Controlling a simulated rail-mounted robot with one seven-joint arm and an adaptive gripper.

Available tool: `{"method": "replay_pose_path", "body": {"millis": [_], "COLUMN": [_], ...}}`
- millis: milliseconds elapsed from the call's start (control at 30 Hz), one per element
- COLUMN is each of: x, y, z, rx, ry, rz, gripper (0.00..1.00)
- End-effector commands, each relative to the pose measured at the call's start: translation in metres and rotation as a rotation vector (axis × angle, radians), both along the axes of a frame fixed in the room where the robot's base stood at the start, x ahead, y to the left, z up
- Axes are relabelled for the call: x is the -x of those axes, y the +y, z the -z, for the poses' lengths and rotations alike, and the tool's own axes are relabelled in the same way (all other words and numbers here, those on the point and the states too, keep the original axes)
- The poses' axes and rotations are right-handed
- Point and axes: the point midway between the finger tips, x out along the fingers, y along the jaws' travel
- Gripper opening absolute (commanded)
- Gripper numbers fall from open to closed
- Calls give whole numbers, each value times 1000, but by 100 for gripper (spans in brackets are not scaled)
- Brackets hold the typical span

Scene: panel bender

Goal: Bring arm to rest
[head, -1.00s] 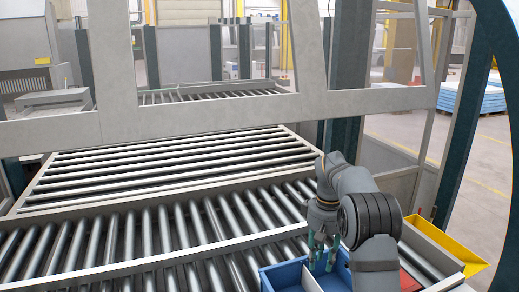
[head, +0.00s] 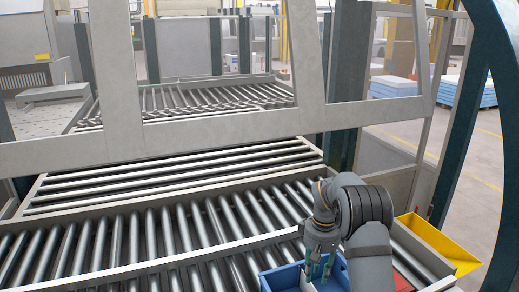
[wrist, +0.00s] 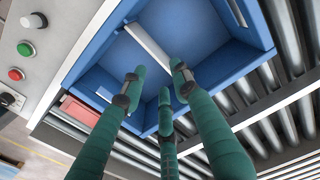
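My gripper (head: 321,266) hangs at the lower right of the head view, with its green fingers pointing down over a blue bin (head: 284,279). In the wrist view the three fingers of my gripper (wrist: 157,93) are spread apart with nothing between them. The blue bin (wrist: 210,66) lies beyond the fingertips there, with a light divider across it and no contents visible. My dark grey arm is bent above the bin's right side. I cannot tell the exact gap between fingertips and bin.
Roller conveyor beds (head: 150,235) fill the left and middle. A grey frame crossbar (head: 210,136) spans above them. A yellow bin (head: 440,242) stands right of my arm. A red bin (wrist: 79,111) and a panel with buttons (wrist: 26,48) lie beside the blue bin. Floor is open at far right.

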Motion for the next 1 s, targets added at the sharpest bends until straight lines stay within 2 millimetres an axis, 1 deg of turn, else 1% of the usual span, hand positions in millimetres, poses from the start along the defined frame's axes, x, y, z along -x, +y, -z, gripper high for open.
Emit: {"method": "replay_pose_path", "body": {"millis": [33, 233, 267, 300, 667, 1000], "x": [0, 0, 3, 6, 41, 86], "y": [0, 0, 0, 2, 9, 13], "z": [-19, -57, -45, -44, -51, -56], "rx": [1, 1, 0, 1, 2, 2], "ry": [-1, 0, 0, -1, -1, -1], "rz": [0, -1, 6, 13, 79, 143], "gripper": [30, 30, 30, 30, 30, 30]}}
